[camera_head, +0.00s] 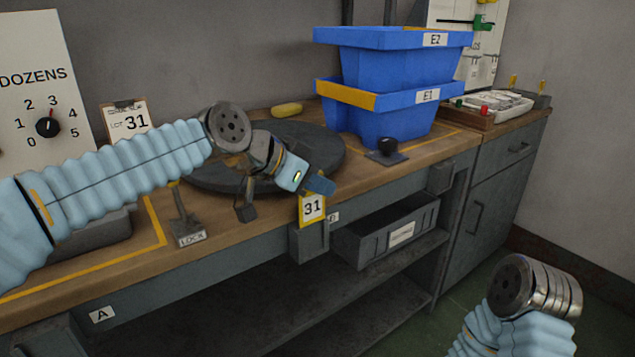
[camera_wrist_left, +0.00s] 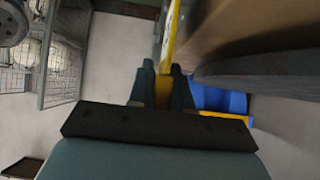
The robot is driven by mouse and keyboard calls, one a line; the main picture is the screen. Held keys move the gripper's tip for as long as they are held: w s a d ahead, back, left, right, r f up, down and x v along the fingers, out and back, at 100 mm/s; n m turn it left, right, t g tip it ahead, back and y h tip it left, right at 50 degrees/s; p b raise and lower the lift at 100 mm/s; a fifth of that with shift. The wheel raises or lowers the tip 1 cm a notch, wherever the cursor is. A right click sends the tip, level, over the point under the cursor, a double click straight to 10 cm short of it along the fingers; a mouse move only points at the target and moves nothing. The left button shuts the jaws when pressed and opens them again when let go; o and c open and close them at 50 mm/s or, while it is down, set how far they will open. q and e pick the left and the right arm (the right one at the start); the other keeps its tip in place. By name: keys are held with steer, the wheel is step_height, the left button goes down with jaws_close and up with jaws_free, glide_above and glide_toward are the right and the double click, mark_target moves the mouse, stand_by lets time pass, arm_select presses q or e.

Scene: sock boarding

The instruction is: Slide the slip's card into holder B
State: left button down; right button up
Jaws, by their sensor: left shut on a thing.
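The yellow-edged card marked 31 (camera_head: 312,208) hangs upright from my left gripper (camera_head: 318,186), which is shut on its top. In the left wrist view the card (camera_wrist_left: 170,40) shows edge-on as a yellow strip between the two dark fingers (camera_wrist_left: 162,88). Holder B (camera_head: 310,244) is a grey box on the bench's front edge, with its B label (camera_head: 334,217) beside the card. The card's lower edge meets the holder's top in the picture; I cannot tell whether it is inside. The slip (camera_head: 130,117) reads LOT 31 and stands at the back left. My right arm shows at lower right, its fingers out of sight.
Blue bins E2 (camera_head: 370,65) and E1 (camera_head: 375,118) are stacked at the back. A dark round plate (camera_head: 235,172) lies behind my left wrist. A LOCK lever (camera_head: 184,222) stands left of it. A grey drawer (camera_head: 385,235) sits right of the holder.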

mark_target(324, 205)
arm_select(q)
steer(key=shift+f, duration=0.15)
steer(key=shift+f+b, duration=0.2)
steer(key=shift+b, duration=0.15)
steer(key=shift+f+b, duration=1.5)
steer(key=shift+f, duration=0.2)
steer(key=c, duration=1)
jaws_free()
steer(key=shift+r, duration=0.1)
steer(key=shift+a, duration=0.1)
